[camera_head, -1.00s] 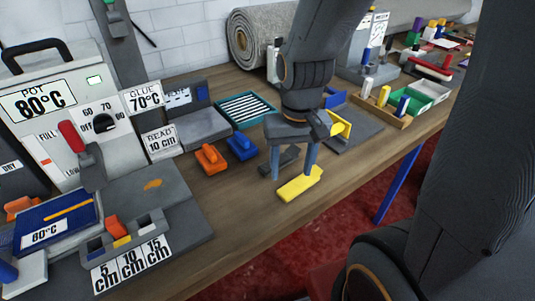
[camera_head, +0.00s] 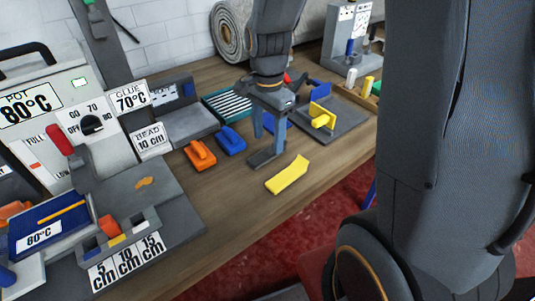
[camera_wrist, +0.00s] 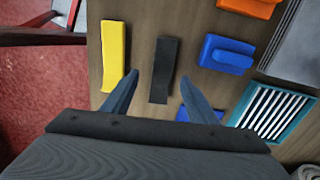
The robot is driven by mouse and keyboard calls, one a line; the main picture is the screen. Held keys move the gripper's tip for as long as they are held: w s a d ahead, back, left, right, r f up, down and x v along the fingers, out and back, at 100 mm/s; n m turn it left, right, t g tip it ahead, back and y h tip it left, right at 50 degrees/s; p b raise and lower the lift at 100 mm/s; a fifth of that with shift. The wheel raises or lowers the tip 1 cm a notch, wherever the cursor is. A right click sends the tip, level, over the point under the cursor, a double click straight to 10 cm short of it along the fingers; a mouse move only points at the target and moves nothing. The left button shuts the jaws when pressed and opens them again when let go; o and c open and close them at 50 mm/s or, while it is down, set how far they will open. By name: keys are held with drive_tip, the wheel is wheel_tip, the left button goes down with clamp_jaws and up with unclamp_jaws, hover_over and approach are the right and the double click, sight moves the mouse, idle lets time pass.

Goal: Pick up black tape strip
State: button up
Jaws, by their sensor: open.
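The black tape strip (camera_head: 265,157) lies flat on the wooden bench, just behind the yellow strip (camera_head: 288,175). In the wrist view the black strip (camera_wrist: 165,65) runs lengthwise between my two finger lines, with the yellow strip (camera_wrist: 113,55) beside it on the left. My gripper (camera_head: 270,138) is open and empty, pointing down over the bench near the black strip. In the wrist view my gripper (camera_wrist: 158,80) has one blue-grey finger on each side of the strip. Whether the fingertips touch the bench cannot be told.
An orange block (camera_head: 200,154) and a blue block (camera_head: 230,140) sit left of the strip. A teal ribbed tray (camera_head: 226,106) stands behind. A grey fixture with a yellow part (camera_head: 322,116) is to the right. The bench's front edge and red floor lie beyond the yellow strip.

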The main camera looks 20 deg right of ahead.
sight(267, 153)
drive_tip(key=shift+w+a+f+p, duration=0.1)
drive_tip(key=shift+f+p, duration=0.2)
drive_tip(key=shift+f, duration=0.9)
drive_tip(key=shift+w+a+f+p, duration=0.1)
drive_tip(key=shift+f+p, duration=0.2)
drive_tip(key=shift+f, duration=0.9)
drive_tip(key=c, duration=1.1)
drive_tip(key=shift+r, duration=0.1)
